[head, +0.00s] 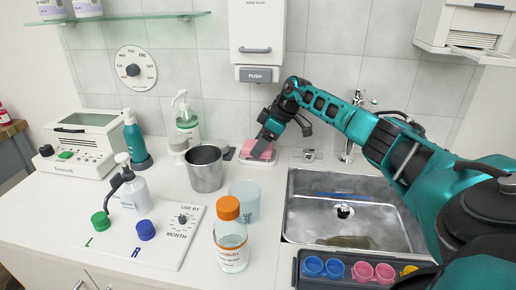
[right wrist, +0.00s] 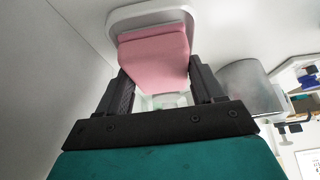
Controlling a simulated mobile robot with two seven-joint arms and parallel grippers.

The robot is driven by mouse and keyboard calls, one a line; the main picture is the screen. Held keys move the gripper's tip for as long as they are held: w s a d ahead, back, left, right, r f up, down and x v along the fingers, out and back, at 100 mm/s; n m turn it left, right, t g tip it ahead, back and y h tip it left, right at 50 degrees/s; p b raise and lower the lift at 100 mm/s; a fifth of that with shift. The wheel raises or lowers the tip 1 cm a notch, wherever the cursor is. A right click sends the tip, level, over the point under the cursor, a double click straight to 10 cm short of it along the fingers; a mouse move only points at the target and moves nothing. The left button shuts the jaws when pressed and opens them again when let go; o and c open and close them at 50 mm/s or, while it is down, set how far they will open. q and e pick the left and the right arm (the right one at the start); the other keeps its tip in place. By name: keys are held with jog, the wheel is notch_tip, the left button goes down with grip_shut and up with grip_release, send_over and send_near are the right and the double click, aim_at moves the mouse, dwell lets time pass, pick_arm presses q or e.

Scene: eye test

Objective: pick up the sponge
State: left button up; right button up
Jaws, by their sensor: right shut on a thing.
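The pink sponge (head: 259,149) sits over a small white dish (head: 245,159) near the back wall in the head view. My right gripper (head: 265,142) reaches it from above and partly hides it. In the right wrist view the pink sponge (right wrist: 154,58) lies between the two dark fingers of my right gripper (right wrist: 158,82), which is shut on it. The white dish (right wrist: 140,14) shows just beyond the sponge. I cannot tell whether sponge and dish still touch. My left gripper is in neither view.
A metal canister (head: 205,169) stands just left of the sponge. The sink (head: 345,210) lies to the right. A wall dispenser (head: 256,35) hangs above. An orange-capped bottle (head: 230,240) and a pale blue container (head: 246,202) stand in front. A tray of small cups (head: 350,268) lies at the front right.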

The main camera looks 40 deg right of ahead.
jog(key=shift+r, duration=0.1)
jog(key=shift+r, duration=0.6)
jog(key=shift+s+a+f+p, duration=0.1)
jog(key=shift+s+a+p, duration=0.2)
jog(key=shift+s+a, duration=0.35)
jog(key=s+a, duration=0.2)
jog(key=a, duration=0.1)
jog(key=s+a, duration=0.2)
jog(key=a, duration=0.1)
jog(key=s+a, duration=0.3)
notch_tip(320, 180, up, 14)
jog(key=p, duration=0.2)
jog(key=shift+w+d+f, duration=0.1)
jog(key=o, duration=0.4)
jog(key=c, duration=0.3)
jog(key=shift+c, duration=0.2)
